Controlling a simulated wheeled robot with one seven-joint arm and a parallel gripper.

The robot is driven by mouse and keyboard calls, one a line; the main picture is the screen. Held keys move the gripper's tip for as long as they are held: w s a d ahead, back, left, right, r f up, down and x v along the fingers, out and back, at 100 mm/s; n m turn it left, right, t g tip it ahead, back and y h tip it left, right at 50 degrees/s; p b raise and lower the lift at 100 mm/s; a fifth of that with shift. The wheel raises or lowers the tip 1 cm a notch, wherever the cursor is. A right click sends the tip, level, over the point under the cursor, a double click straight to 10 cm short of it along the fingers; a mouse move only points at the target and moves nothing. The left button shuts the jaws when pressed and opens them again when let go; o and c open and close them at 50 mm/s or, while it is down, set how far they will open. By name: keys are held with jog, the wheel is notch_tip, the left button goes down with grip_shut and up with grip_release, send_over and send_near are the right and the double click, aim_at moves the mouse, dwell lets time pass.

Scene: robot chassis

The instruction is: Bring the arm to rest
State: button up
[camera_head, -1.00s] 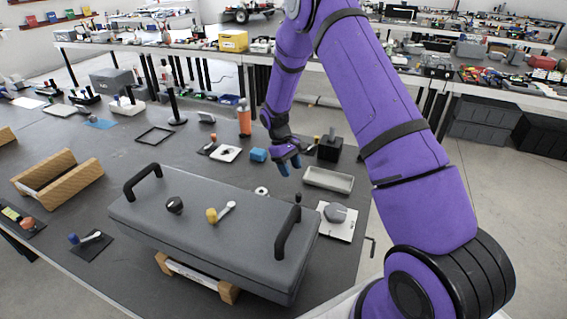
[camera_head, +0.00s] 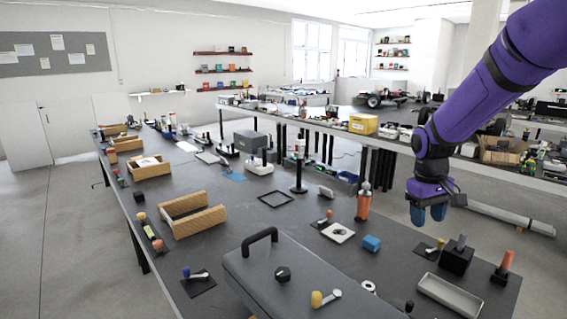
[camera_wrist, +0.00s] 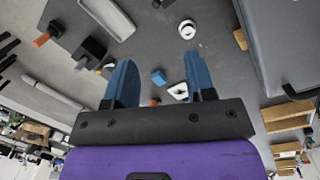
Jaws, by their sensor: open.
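My purple arm comes in from the upper right in the head view. My gripper (camera_head: 428,214) hangs over the right side of the dark table (camera_head: 330,214), with its blue fingers pointing down. In the wrist view my gripper (camera_wrist: 156,85) shows two blue fingers spread apart, with nothing held between them. A small blue block (camera_wrist: 158,77) lies on the table well beyond the fingertips, seen through the gap. The same blue block (camera_head: 371,243) shows left of and below the gripper in the head view.
A grey lidded case with handles (camera_head: 262,270) stands at the front. An orange bottle (camera_head: 363,203), a black block holder (camera_head: 457,256), a grey tray (camera_head: 450,296) and a wooden cradle (camera_head: 192,213) are on the table.

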jog(key=s+a+r+m+t, duration=0.1)
jog(key=s+a+r+t, duration=0.15)
jog(key=s+r, duration=1.05)
jog(key=s+a+r+m+t+y, duration=0.1)
jog(key=s+r+t, duration=0.1)
jog(key=s, duration=1.2)
jog(key=shift+s+a+m+t, duration=0.2)
jog(key=shift+s+m+t, duration=0.15)
jog(key=shift+t, duration=0.4)
